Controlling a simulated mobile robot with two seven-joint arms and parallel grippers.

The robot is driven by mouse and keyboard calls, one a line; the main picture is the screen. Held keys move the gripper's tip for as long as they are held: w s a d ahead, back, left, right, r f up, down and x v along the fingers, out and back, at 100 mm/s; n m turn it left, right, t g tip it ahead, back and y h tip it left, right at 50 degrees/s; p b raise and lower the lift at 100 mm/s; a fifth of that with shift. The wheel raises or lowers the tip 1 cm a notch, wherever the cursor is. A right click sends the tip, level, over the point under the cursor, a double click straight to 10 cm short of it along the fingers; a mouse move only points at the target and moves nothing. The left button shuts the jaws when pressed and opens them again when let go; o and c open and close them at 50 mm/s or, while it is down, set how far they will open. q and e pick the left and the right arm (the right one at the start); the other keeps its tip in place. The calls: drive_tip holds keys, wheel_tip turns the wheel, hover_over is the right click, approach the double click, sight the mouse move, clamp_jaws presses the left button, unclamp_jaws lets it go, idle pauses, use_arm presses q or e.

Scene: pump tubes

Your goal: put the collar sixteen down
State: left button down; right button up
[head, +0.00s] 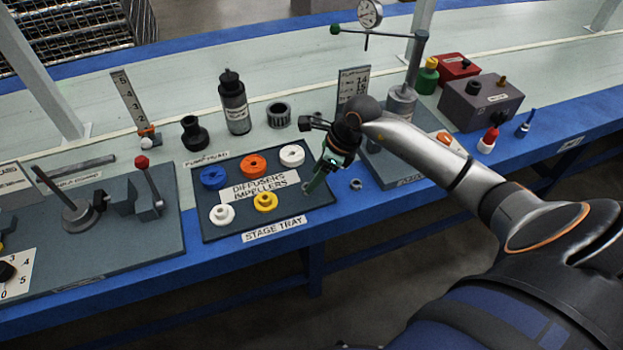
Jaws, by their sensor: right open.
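My right gripper (318,178) reaches in from the right and hangs over the right end of the stage tray (213,239). It is open, with its fingers pointing down, and I see nothing held between them. A small grey ring (355,185), perhaps the collar, lies on the blue bench edge just right of the tray, apart from the fingers. I cannot read a number on it. A sign with numbers such as 14 and 15 (354,82) stands behind my wrist, partly covered by it. My left gripper is not in view.
The tray holds blue (213,177), orange (252,166), white and yellow rings. A black bottle (234,103), a dark funnel-shaped part (194,134) and a ribbed ring (278,115) stand behind it. A gauge stand (401,103) and grey box (481,101) are at right.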

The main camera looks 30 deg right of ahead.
drive_tip(key=p+v, duration=0.1)
drive_tip(key=v, duration=0.7)
drive_tip(key=s+a+r+m+t+y, duration=0.1)
drive_tip(key=a+r+m+t+y, duration=0.2)
drive_tip(key=a+m+y, duration=0.55)
drive_tip(key=s+a+r+m+t+y, duration=0.2)
drive_tip(key=a+m+t+y, duration=0.15)
drive_tip(key=a, duration=0.95)
drive_tip(key=d+f+m+t+h, duration=0.5)
drive_tip(key=f+m+t+h, duration=0.25)
drive_tip(key=m, duration=1.15)
drive_tip(key=s+a+f+m+g+h, duration=0.2)
drive_tip(key=s+f+m+g+h, duration=0.2)
drive_tip(key=s+f+m+g, duration=0.65)
use_arm(q)
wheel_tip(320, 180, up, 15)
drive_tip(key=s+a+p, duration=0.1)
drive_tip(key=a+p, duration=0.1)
drive_tip(key=p, duration=1.5)
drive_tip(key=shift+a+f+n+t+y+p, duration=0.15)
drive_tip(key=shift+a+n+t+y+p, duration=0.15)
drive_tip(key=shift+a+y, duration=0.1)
use_arm(e)
wheel_tip(320, 180, up, 10)
drive_tip(key=s+d+t, duration=0.2)
drive_tip(key=shift+s+d+f+h, duration=0.15)
drive_tip(key=shift+s+d+h, duration=0.1)
drive_tip(key=shift+d+h, duration=0.15)
